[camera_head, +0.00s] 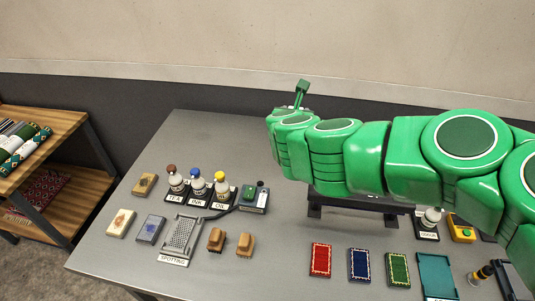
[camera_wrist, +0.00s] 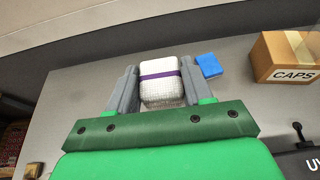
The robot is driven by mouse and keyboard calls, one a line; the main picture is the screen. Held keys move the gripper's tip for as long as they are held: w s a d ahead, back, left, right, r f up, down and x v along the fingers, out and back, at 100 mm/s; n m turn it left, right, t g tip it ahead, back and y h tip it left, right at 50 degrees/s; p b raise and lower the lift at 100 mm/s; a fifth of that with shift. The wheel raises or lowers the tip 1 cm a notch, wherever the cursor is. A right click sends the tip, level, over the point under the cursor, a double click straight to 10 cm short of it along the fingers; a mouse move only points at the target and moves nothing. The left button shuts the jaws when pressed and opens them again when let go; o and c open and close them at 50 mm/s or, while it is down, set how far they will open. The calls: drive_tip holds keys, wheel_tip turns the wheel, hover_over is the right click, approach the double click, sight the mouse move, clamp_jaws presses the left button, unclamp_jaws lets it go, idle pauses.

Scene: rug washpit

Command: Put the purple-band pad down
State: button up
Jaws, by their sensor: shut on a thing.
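The purple-band pad (camera_wrist: 160,91) is white with a purple stripe across it. In the wrist view it sits between the two grey fingers of my gripper (camera_wrist: 159,80), which is shut on it. The grey table shows beyond and around it. I cannot tell whether the pad touches the table. In the head view my green arm reaches over the back of the table, and the end of my gripper (camera_head: 301,95) shows only partly; the pad is hidden there.
A blue block (camera_wrist: 209,65) lies just right of the pad, and a CAPS carton (camera_wrist: 285,57) stands farther right. Bottles (camera_head: 198,187), a grater-like SPOTTING plate (camera_head: 183,236) and brushes (camera_head: 216,239) stand on the left. Red (camera_head: 321,260), blue (camera_head: 359,264) and green (camera_head: 398,269) swatches lie at the front.

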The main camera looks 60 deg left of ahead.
drive_tip(key=s+a, duration=0.1)
drive_tip(key=s, duration=0.4)
hover_over(267, 155)
drive_tip(key=d, duration=0.1)
drive_tip(key=f, duration=1.8)
drive_tip(key=shift+s+d+f, duration=0.1)
drive_tip(key=shift+s+f, duration=0.1)
drive_tip(key=shift+f, duration=0.15)
drive_tip(key=shift+w+a+f, duration=0.25)
drive_tip(key=shift+a+f, duration=0.35)
drive_tip(key=shift+f, duration=1.8)
drive_tip(key=shift+f, duration=0.1)
drive_tip(key=o, duration=1)
